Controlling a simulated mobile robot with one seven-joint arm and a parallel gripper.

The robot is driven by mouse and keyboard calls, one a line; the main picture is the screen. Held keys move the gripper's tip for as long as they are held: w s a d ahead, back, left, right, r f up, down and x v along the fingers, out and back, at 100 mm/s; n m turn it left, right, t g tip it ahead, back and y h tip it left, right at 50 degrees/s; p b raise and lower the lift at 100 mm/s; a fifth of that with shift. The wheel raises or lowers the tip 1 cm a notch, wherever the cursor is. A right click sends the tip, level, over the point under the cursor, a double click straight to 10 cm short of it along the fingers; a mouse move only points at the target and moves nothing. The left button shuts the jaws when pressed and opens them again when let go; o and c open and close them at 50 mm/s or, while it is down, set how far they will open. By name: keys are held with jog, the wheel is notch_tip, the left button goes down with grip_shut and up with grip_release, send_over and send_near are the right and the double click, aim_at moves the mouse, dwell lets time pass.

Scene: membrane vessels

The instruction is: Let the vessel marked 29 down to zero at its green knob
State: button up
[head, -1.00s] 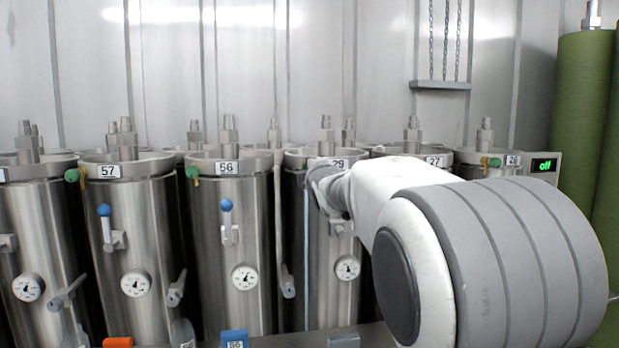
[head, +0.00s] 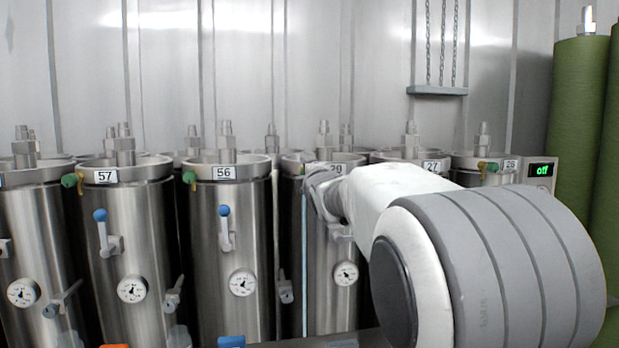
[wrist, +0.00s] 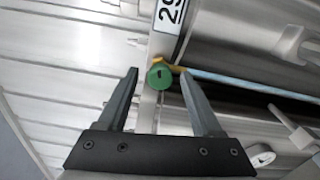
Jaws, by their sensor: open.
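The vessel marked 29 (head: 330,300) is a steel cylinder right of vessel 56 in the head view. My arm covers part of its upper side and its label, and its green knob is hidden there. In the wrist view, the label 29 (wrist: 171,8) is at the top edge, partly cut off. The green knob (wrist: 160,77), with a dark slot mark and a yellow piece behind it, lies below the label. My gripper (wrist: 158,72) is open, with one fingertip on each side of the knob in the picture and a gap on both sides. Contact is not visible.
Vessels 57 (head: 137,230) and 56 (head: 240,290) stand to the left, with blue-tipped handles and gauges. Vessel 27 (head: 400,158) is close on the right. A display (head: 541,170) reads "off". A light-blue tube (wrist: 250,87) runs from near the knob to the right.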

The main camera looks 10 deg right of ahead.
jog(key=s, duration=1.7)
jog(key=shift+s, duration=0.2)
jog(key=s+f+m+g, duration=1.2)
jog(key=s+f+m, duration=0.7)
jog(key=s+f, duration=0.65)
notch_tip(320, 180, up, 16)
jog(key=s+p, duration=0.1)
jog(key=p, duration=1.4)
jog(key=shift+s+r, duration=0.2)
jog(key=shift+s, duration=0.15)
jog(key=shift+a, duration=0.1)
